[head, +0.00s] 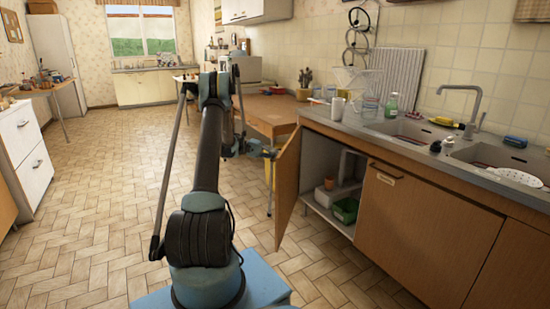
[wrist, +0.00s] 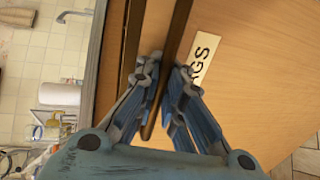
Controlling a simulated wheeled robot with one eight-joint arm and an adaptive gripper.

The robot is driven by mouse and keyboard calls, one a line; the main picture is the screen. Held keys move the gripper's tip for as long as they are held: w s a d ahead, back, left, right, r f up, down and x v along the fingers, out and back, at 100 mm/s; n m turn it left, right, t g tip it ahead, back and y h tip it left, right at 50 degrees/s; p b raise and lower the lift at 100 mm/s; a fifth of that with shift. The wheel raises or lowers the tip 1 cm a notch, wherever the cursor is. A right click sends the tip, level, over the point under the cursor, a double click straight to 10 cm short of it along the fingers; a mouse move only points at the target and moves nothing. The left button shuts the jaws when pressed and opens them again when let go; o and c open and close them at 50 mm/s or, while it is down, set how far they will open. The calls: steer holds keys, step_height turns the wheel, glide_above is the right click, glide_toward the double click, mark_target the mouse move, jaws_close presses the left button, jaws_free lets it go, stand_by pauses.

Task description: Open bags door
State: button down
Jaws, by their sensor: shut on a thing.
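The bags door (head: 287,188) is a light wood cabinet door. It stands swung out from the counter front in the head view, with the cabinet interior (head: 345,185) visible beside it. My gripper (head: 266,153) is at the upper outer part of the door. In the wrist view my gripper (wrist: 163,95) has its fingers closed around a dark brown bar, which looks like the door handle (wrist: 180,28). The exact contact is partly hidden by the fingers.
A green container (head: 346,210) and a small pot sit inside the cabinet. A wooden table (head: 262,112) stands close behind the door. White drawers (head: 28,150) are at the left. The parquet floor (head: 110,200) left of my arm is clear.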

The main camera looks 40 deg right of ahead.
steer(key=c, duration=2)
jaws_free()
steer(key=shift+w, duration=0.15)
steer(key=v, duration=1.2)
steer(key=shift+d, duration=0.1)
